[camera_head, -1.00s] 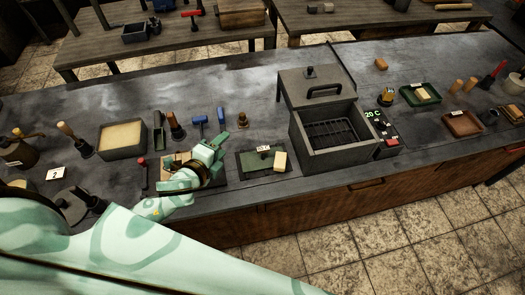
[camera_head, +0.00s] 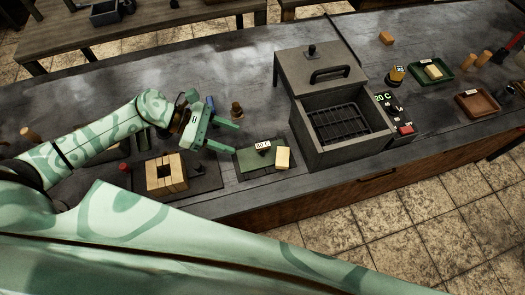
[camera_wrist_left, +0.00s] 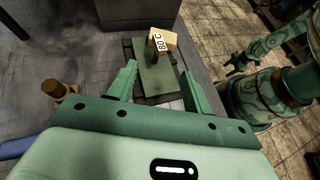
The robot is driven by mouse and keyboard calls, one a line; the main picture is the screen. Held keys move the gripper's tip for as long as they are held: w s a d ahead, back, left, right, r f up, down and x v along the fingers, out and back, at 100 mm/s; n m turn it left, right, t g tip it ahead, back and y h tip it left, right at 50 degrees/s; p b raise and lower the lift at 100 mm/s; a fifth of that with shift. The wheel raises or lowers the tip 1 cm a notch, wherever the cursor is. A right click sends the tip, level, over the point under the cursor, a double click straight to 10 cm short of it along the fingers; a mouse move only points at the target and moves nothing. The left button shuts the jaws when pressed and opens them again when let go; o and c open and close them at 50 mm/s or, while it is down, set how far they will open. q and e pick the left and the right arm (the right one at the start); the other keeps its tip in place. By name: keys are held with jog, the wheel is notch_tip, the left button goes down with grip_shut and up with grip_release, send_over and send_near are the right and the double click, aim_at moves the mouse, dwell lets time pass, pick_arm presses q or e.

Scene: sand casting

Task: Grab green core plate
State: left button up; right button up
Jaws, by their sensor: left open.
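The green core plate (camera_head: 252,160) lies flat on a dark board (camera_head: 287,171) on the bench, left of the metal oven box. A small "80 C" label (camera_head: 262,145) and a pale yellow block (camera_head: 282,157) sit at its right side. My left gripper (camera_head: 236,139) is open and empty, with its fingertips beside the plate's left edge in the head view. In the left wrist view, the plate (camera_wrist_left: 155,78) shows beyond and between the two open fingers, with the label and block at its far end. I cannot tell how high the fingers are above it.
The oven box (camera_head: 337,140) stands close on the right, its lid (camera_head: 318,72) behind it. A wooden frame block (camera_head: 160,178) sits on a dark board to the left. A small brown-topped piece (camera_head: 236,108) and blue-handled tools stand behind the gripper.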

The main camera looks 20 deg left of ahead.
aim_at(257, 145)
pick_arm(q)
jog(key=x, duration=0.3)
jog(key=shift+d+f, duration=0.15)
jog(key=shift+d, duration=0.1)
jog(key=x, duration=0.5)
jog(key=shift+w+d, duration=0.1)
jog(key=shift+w, duration=0.2)
grip_shut()
